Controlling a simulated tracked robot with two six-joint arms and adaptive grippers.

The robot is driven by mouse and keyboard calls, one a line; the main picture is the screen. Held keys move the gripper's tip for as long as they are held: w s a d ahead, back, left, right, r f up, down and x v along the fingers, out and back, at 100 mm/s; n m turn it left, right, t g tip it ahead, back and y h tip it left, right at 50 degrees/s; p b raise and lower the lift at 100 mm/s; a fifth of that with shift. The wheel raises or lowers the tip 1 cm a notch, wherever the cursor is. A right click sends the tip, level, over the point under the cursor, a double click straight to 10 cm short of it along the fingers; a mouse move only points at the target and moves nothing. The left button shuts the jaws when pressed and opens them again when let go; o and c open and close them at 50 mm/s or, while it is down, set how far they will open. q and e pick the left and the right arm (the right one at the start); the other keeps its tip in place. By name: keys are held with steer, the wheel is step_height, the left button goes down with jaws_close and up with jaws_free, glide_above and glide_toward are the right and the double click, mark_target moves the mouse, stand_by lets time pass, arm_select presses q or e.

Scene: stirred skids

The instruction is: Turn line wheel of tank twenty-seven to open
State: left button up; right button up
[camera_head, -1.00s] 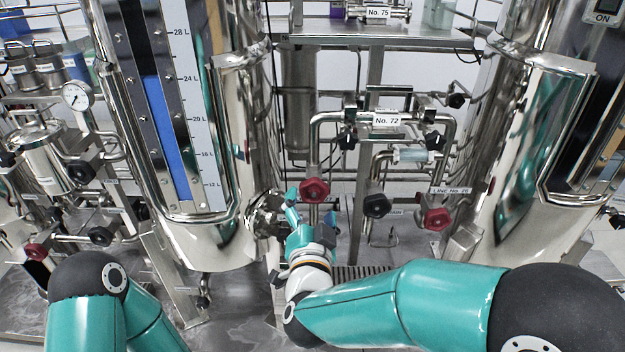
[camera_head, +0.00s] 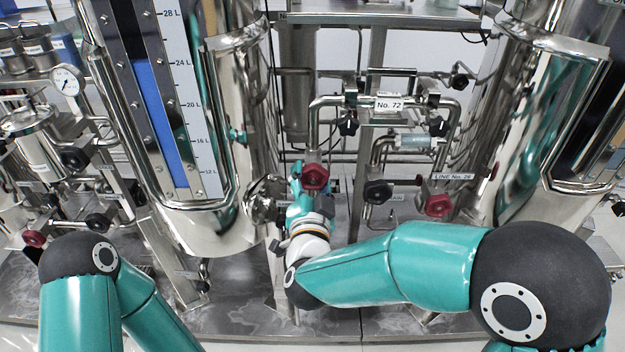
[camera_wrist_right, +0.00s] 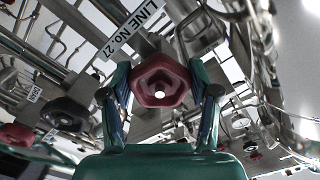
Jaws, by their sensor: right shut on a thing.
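A red hand wheel (camera_head: 315,177) sits on the pipework below the "No. 72" tag in the head view. In the right wrist view the red wheel (camera_wrist_right: 160,82) lies between my fingers, beside a label reading "LINE No. 27" (camera_wrist_right: 133,28). My right gripper (camera_wrist_right: 160,92) is shut on this wheel, with one finger on each side.
A black wheel (camera_head: 377,192) and another red wheel (camera_head: 439,205), under a "LINE No. 26" label (camera_head: 451,177), sit to the right. A second steel tank (camera_head: 545,120) stands further right. The "No. 72" pipe bridge (camera_head: 389,103) is above. Bare skid floor (camera_head: 235,305) shows below.

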steer(key=shift+d, duration=0.15)
steer(key=shift+n, duration=0.4)
steer(key=n+p, duration=0.1)
steer(key=n, duration=0.1)
steer(key=shift+n, duration=0.3)
steer(key=n+p, duration=0.1)
steer(key=n, duration=0.3)
steer(key=shift+d+n+p, duration=0.1)
steer(key=shift+n+p, duration=0.2)
steer(key=shift+p, duration=0.05)
steer(key=n+p, duration=0.1)
steer(key=n, duration=0.3)
steer(key=shift+d+p, duration=0.15)
steer(key=shift+p, duration=0.25)
steer(key=shift+n+p, duration=0.7)
steer(key=shift+n, duration=1.5)
steer(key=shift+f, duration=0.1)
steer(key=o, duration=1.2)
steer(key=shift+c, duration=0.2)
